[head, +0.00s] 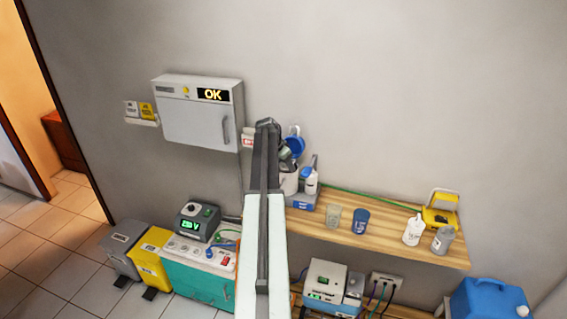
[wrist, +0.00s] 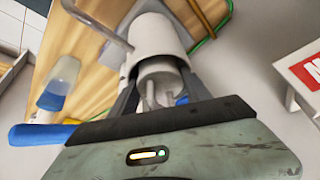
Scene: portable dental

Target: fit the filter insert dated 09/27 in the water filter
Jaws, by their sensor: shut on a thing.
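My gripper (wrist: 161,84) is shut on a pale round part, seemingly a filter insert (wrist: 165,72), though no date shows on it. This part lines up with a white upright cylinder with a curved grey spout, seemingly the water filter (wrist: 155,32). I cannot tell whether the insert is inside the filter or only against it. In the head view my gripper (head: 286,154) is at the wall end of the shelf, partly behind my arm. The white filter body (head: 289,184) shows just below it.
The wooden shelf (head: 395,241) bears a spray bottle (head: 311,184), a clear cup (head: 333,217), a blue cup (head: 361,221), white and grey bottles and a yellow device (head: 440,215). A wall cabinet (head: 195,125) reading OK hangs to the left, with a red-and-white sign (wrist: 305,72) close by.

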